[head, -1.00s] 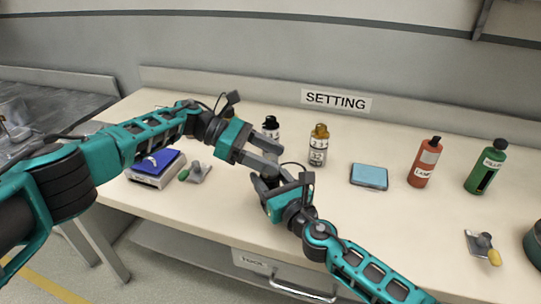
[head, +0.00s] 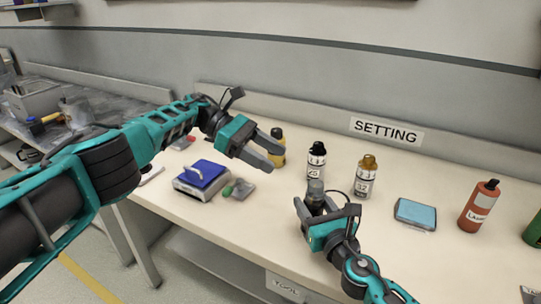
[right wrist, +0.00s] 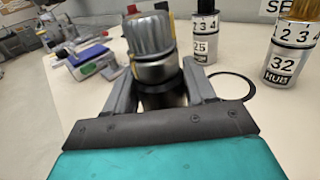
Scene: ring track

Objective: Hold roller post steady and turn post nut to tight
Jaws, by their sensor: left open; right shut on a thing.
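The roller post (head: 316,203) stands on the bench in the head view. The right wrist view shows its dark lower body (right wrist: 163,95) between my fingers. The ribbed grey post nut (right wrist: 150,36) sits on top of it, and its top (head: 316,187) also shows in the head view. My right gripper (head: 317,210) is shut around the post below the nut. My left gripper (head: 272,153) is open and empty, up and to the left of the post, apart from it. How tight the nut is cannot be seen.
Behind the post stand a black-capped bottle marked 25 (head: 316,161) and a gold-capped bottle marked 32 (head: 366,177). A yellow bottle (head: 278,148) is behind my left fingers. A blue-topped device (head: 203,178) lies left, a blue pad (head: 415,213) and red bottle (head: 479,206) right.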

